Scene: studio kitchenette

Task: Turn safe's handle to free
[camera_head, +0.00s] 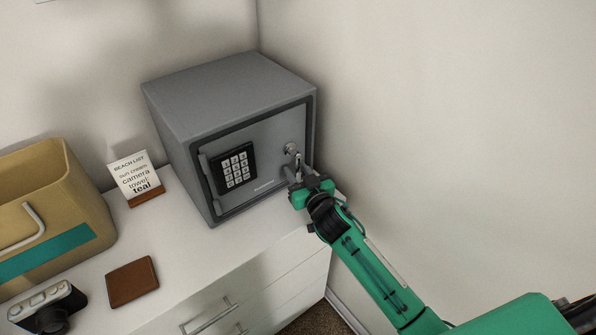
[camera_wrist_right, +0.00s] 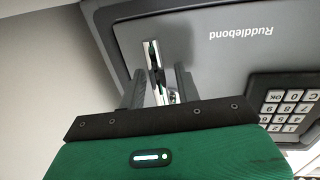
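The grey safe (camera_head: 225,95) stands on the white cabinet against the wall corner, its door shut. Its silver handle (camera_head: 292,150) is at the right side of the door, with a round hub and a lever pointing down. My right gripper (camera_head: 297,172) is at the lever's lower part. In the right wrist view, which shows the door upside down, the handle (camera_wrist_right: 153,55) runs between the two fingers of my right gripper (camera_wrist_right: 160,80). The fingers look apart, with a gap beside the handle. My left gripper is not in view.
A keypad (camera_head: 234,168) is on the door, left of the handle. A sign (camera_head: 134,178), a brown wallet (camera_head: 132,281), a camera (camera_head: 48,308) and a tan bag (camera_head: 60,205) are on the cabinet (camera_head: 205,260) to the left. The wall is close on the right.

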